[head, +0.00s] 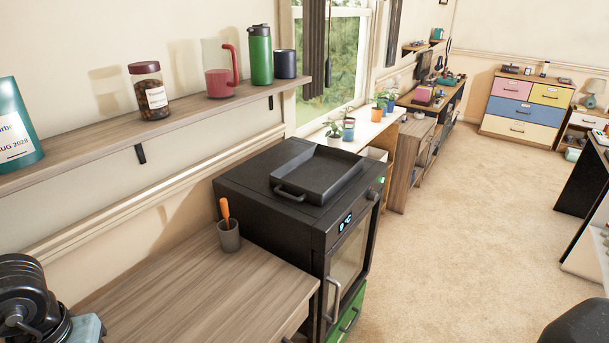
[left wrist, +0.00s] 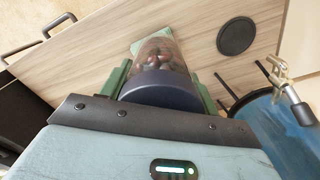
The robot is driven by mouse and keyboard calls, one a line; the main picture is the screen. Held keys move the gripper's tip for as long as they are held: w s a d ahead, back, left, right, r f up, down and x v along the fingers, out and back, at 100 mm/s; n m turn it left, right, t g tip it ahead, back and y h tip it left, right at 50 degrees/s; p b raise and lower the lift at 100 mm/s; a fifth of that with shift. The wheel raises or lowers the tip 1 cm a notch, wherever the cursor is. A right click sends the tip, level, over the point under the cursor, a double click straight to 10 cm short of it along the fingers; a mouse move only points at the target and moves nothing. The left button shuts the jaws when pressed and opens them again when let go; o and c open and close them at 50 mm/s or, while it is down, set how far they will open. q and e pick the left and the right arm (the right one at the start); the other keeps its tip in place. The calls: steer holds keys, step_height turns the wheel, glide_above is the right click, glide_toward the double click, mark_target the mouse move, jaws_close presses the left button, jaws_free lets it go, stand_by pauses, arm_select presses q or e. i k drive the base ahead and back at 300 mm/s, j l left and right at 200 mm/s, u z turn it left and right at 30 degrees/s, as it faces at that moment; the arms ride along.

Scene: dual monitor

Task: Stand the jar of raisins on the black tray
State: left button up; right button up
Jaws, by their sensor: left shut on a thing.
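My left gripper (left wrist: 163,80) is shut on a clear jar (left wrist: 162,58) with a dark blue lid and dark reddish-brown pieces inside. The lid faces the wrist camera, and no label shows. The head view does not show this jar or the gripper's fingers. The black tray (head: 318,172), square with a handle at its front, lies empty on top of the black oven. Another jar (head: 153,101), with a dark red lid, brown contents and a white label, stands upright on the wall shelf; its label is too small to read surely. My right gripper is not in view.
The shelf (head: 190,117) also holds a pink-filled jug (head: 220,83), a green flask (head: 260,57), a dark cup (head: 285,64) and a teal container (head: 15,125). A grey cup (head: 229,236) with an orange-handled tool stands beside the oven (head: 262,203). The wooden counter (head: 195,295) is otherwise mostly clear.

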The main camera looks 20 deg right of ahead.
mark_target(318, 174)
steer(key=i+l, duration=0.1)
steer(key=l, duration=1.45)
steer(key=i+l, duration=0.15)
steer(key=l, duration=0.65)
